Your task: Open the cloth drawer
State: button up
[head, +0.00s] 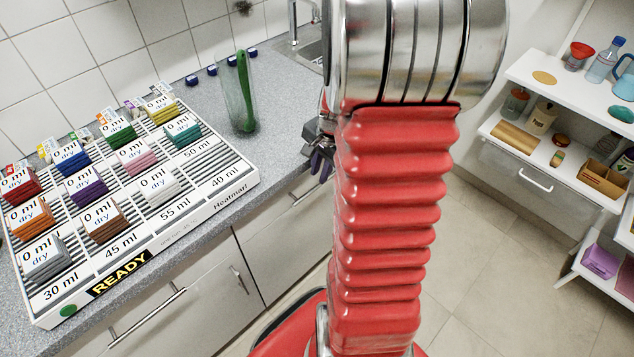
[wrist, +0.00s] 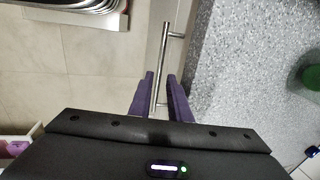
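A pale drawer front (head: 283,222) sits under the counter, just left of my arm, and looks closed. No label on it shows, so I cannot tell if it is the cloth drawer. In the wrist view a metal bar handle (wrist: 173,33) runs along the counter's edge. My gripper (wrist: 160,77) is open, its purple fingers to either side of the handle's lower part, with a gap between them. I cannot tell whether they touch it or how far above it they are. In the head view my gripper (head: 320,162) is partly hidden behind my arm.
The speckled counter (head: 285,95) holds a white rack (head: 225,205) of coloured cloths and a clear vessel (head: 240,95) with a green piece inside. Another drawer handle (head: 148,315) is at lower left. Shelves with a closed drawer (head: 540,175) stand right. Open tiled floor (head: 490,270) lies between.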

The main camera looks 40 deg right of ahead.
aim_at(316, 187)
jog(key=shift+w+f, duration=0.2)
jog(key=shift+f, duration=0.8)
jog(key=shift+w+f, duration=0.2)
jog(key=shift+f, duration=0.8)
jog(key=shift+w+f, duration=0.2)
jog(key=shift+f, duration=0.8)
jog(key=shift+c, duration=0.2)
grip_shut()
